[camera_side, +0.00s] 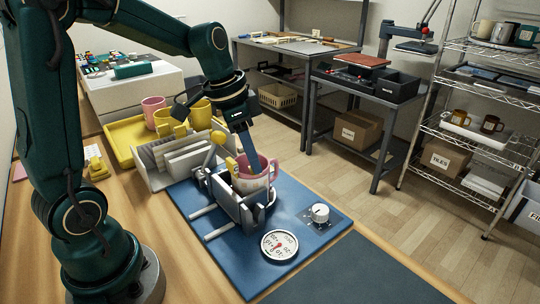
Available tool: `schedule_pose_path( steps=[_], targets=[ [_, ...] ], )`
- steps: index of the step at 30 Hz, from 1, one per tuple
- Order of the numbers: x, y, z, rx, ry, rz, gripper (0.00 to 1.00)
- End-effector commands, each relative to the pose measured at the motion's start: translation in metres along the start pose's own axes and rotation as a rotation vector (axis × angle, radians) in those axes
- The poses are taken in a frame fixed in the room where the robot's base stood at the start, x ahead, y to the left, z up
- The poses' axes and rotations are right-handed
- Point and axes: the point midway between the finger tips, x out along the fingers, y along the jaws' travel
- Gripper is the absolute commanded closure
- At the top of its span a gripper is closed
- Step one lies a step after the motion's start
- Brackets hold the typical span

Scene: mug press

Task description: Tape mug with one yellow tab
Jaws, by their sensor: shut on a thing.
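A pink mug (266,182) stands in the grey press (226,198) on the blue base mat. Its handle is on the right. My gripper (247,165) comes down from above to the mug's rim and is shut on the mug, though the contact is small and partly hidden. A yellow piece (231,165) shows just left of the mug; I cannot tell whether it touches it. The press jaws hide the mug's lower part. A yellow tape dispenser (96,164) stands on the bench at left.
A grey rack (180,158) and a yellow-knobbed lever (217,138) stand close to the press. A dial (280,245) and a knob (320,213) are in front.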

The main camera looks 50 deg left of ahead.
Motion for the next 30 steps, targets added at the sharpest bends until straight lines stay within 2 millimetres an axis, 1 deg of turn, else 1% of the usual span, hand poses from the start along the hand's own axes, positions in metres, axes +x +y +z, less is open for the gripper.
schedule_pose_path(
  steps=[30],
  targets=[
    [0.0081, 0.0000, 0.0021, 0.000, 0.000, 0.000, 1.00]
  ],
)
